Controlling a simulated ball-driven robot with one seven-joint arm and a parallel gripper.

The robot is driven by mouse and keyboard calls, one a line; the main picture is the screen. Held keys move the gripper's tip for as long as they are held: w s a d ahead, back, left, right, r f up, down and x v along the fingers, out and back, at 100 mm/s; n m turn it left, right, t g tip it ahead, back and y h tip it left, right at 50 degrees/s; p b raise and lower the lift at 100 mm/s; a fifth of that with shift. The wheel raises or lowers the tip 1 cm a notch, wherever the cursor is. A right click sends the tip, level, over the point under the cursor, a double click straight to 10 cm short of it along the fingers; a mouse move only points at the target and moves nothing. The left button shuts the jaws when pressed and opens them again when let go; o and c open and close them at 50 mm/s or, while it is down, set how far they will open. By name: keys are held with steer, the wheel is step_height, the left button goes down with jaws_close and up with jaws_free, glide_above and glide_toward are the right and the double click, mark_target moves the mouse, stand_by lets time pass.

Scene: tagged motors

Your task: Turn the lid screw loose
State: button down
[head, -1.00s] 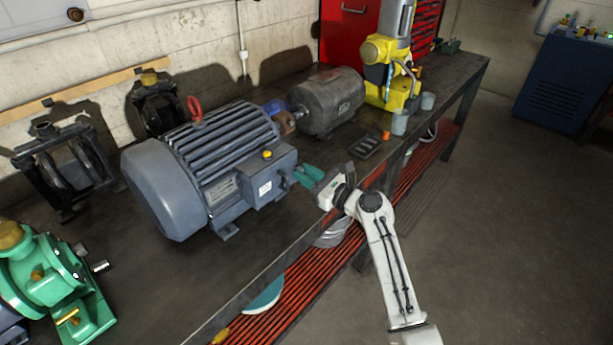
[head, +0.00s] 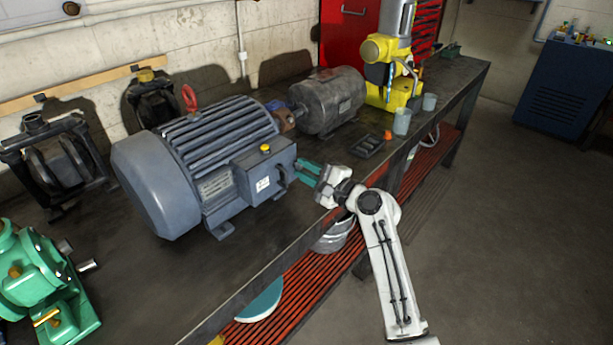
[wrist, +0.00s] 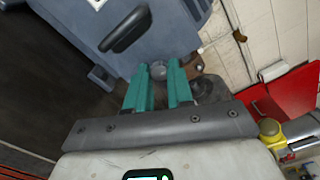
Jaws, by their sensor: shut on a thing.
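The large blue-grey motor (head: 200,165) stands on the bench with a terminal box (head: 264,172) on its side. The box has a black handle (head: 281,178), a white label and a yellow knob on top. My gripper (head: 301,169) reaches to the box's right side with its teal fingers. The box (wrist: 150,30) and handle (wrist: 125,29) lie beyond and to the left. The screw is hidden in the head view.
A smaller grey motor (head: 328,100) and a yellow machine (head: 391,75) stand farther along the bench. A dark tray (head: 367,146) and grey cups (head: 402,121) lie near the bench edge (head: 290,245). A green pump (head: 40,285) is at lower left. Floor at right is open.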

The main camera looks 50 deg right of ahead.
steer(key=n+b, duration=0.3)
steer(key=n, duration=0.1)
steer(key=shift+a+f+n, duration=0.1)
steer(key=shift+f+n, duration=0.05)
steer(key=shift+n, duration=0.15)
steer(key=n+b, duration=0.4)
steer(key=n, duration=0.1)
steer(key=n+b, duration=0.4)
steer(key=n, duration=0.1)
steer(key=n+b, duration=0.3)
steer(key=n, duration=0.1)
steer(key=shift+n, duration=0.3)
steer(key=n+b, duration=0.3)
steer(key=n, duration=0.1)
steer(key=shift+w+n+b, duration=0.1)
steer(key=shift+n+b, duration=0.2)
steer(key=shift+b, duration=0.1)
steer(key=n+b, duration=0.4)
steer(key=n, duration=0.1)
steer(key=shift+f, duration=0.1)
steer(key=n+b, duration=0.4)
steer(key=n, duration=0.1)
steer(key=shift+n, duration=0.3)
steer(key=shift+n+b, duration=1.25)
steer(key=shift+n, duration=0.65)
steer(key=shift+r, duration=0.2)
